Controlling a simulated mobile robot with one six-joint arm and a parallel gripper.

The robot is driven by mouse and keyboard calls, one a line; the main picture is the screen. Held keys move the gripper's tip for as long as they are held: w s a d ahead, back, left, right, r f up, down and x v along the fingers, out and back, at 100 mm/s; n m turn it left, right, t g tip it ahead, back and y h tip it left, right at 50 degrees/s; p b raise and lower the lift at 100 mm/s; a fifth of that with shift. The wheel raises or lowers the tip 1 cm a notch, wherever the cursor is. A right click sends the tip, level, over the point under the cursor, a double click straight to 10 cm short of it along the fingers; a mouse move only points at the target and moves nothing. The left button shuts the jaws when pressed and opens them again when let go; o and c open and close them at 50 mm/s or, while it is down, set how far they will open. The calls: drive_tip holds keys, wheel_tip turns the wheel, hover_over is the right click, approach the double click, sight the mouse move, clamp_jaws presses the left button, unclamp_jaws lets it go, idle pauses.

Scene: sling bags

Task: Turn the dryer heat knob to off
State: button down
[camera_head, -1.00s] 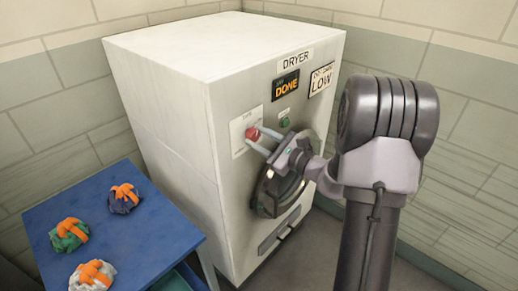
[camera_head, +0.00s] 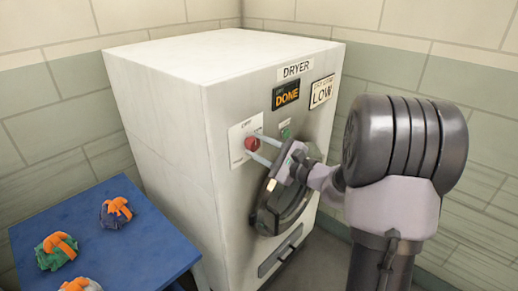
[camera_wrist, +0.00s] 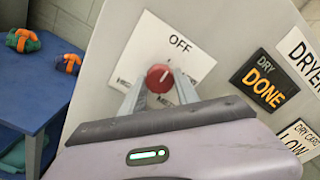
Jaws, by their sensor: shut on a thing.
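The dryer (camera_head: 180,140) is a large off-white box with a "DRY DONE" display (camera_head: 286,94) and a sign reading "LOW" (camera_head: 321,92). Its red round heat knob (camera_head: 252,143) sits on a white label plate (camera_head: 239,133) with "OFF" printed at the top. The knob also shows in the wrist view (camera_wrist: 159,77), with a pale pointer mark on its face. My gripper (camera_head: 259,150) has its two fingers on either side of the knob, shut on it. In the wrist view my fingers (camera_wrist: 160,92) reach the knob's lower edges. The other label words are partly hidden by the fingers.
A green button (camera_head: 285,132) is right of the knob. The dark round dryer door (camera_head: 268,215) is below. A blue table (camera_head: 140,245) at the lower left holds several bundles with orange straps (camera_head: 116,212). Walls stand close behind the dryer.

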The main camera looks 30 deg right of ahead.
drive_tip(key=c, duration=0.9)
unclamp_jaws()
drive_tip(key=p+v, duration=0.2)
drive_tip(key=v, duration=1.5)
drive_tip(key=shift+s, duration=0.2)
